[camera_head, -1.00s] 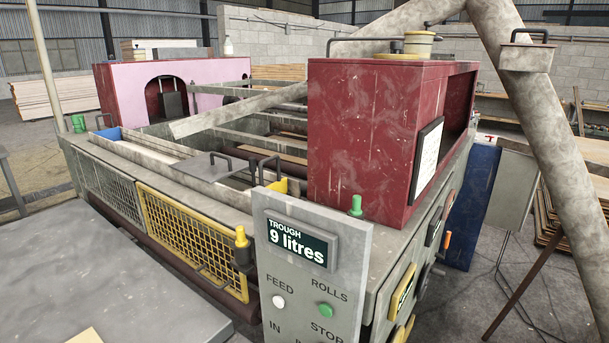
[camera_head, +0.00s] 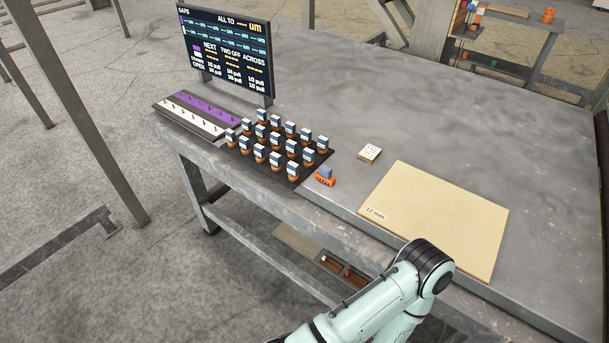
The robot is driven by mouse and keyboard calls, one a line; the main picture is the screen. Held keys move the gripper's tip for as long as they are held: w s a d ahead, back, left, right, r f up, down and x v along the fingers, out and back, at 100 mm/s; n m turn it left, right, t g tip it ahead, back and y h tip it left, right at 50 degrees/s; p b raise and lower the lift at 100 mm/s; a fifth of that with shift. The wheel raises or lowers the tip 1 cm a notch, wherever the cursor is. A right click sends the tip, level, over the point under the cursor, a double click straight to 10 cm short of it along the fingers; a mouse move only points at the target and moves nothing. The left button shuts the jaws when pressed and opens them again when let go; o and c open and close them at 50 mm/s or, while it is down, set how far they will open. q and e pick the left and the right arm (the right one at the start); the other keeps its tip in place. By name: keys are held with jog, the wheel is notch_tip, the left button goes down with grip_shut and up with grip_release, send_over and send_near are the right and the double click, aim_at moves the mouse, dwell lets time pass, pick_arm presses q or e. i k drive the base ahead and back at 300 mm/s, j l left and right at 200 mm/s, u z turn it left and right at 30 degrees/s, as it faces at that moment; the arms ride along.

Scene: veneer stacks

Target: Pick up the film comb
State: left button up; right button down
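A small orange comb-like piece with a blue block on top (camera_head: 325,177) stands on the grey workbench (camera_head: 330,75), just right of a black mat of blue-and-orange pieces; it looks like the film comb. One of my arms (camera_head: 380,300) comes in at the bottom with its elbow over the bench's front edge. Neither of my grippers shows, so I cannot see their state.
The black mat (camera_head: 296,182) holds rows of blue-and-white pieces on orange bases. A purple-and-white strip rack (camera_head: 190,118) and a display board (camera_head: 228,50) stand left. A small note block (camera_head: 369,153) and a "12 mm" board (camera_head: 435,220) lie right. The back of the bench is clear.

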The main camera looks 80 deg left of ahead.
aim_at(325, 173)
jog(key=u, duration=2.7)
jog(key=i+j+z, duration=0.1)
jog(key=i+j, duration=0.55)
jog(key=j, duration=0.1)
